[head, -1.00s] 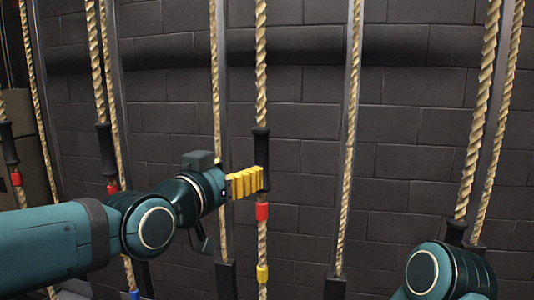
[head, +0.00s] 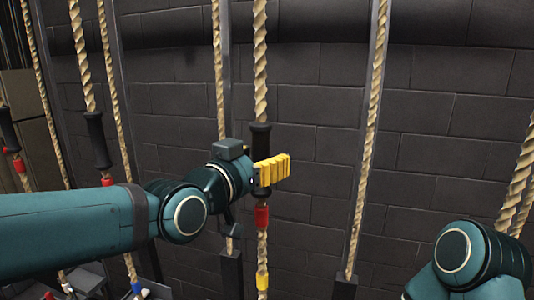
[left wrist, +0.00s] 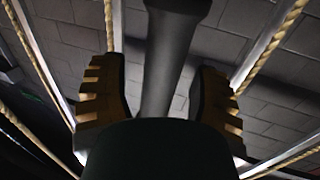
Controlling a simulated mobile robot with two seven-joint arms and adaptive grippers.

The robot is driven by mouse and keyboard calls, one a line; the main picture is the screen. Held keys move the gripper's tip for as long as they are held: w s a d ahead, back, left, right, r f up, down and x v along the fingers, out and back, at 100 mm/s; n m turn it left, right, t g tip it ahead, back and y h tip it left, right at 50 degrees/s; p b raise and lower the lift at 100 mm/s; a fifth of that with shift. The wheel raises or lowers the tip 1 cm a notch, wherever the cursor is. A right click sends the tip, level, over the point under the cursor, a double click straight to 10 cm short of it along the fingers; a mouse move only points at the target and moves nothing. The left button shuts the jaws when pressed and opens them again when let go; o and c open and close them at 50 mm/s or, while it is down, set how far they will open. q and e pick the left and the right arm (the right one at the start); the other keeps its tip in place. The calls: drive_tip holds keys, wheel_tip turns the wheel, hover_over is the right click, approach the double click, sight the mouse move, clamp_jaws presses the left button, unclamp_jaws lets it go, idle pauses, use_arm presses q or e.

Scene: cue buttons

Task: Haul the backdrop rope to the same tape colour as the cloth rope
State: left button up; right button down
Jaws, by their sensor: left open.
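A light rope (head: 260,60) hangs in the middle of the head view. It has a black grip sleeve (head: 260,138), with red tape (head: 262,216) and yellow tape (head: 262,281) below it. My left gripper (head: 274,171) is at the sleeve, its yellow finger crossing in front. In the left wrist view the sleeve (left wrist: 172,55) stands between the two open fingers, with gaps on both sides. Another rope to the left has a black sleeve (head: 97,140) and red tape (head: 106,181). No labels show which rope is backdrop or cloth. My right gripper is out of view.
A far-left rope has a black sleeve (head: 8,130) and red tape (head: 19,165). Blue tape (head: 137,288) shows low on the left. Bare rope (head: 372,120) runs right of the middle. A dark block wall (head: 440,130) stands behind.

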sight(259, 241)
use_arm(q)
drive_tip(key=shift+c, duration=0.2)
drive_tip(key=shift+s, duration=0.1)
clamp_jaws()
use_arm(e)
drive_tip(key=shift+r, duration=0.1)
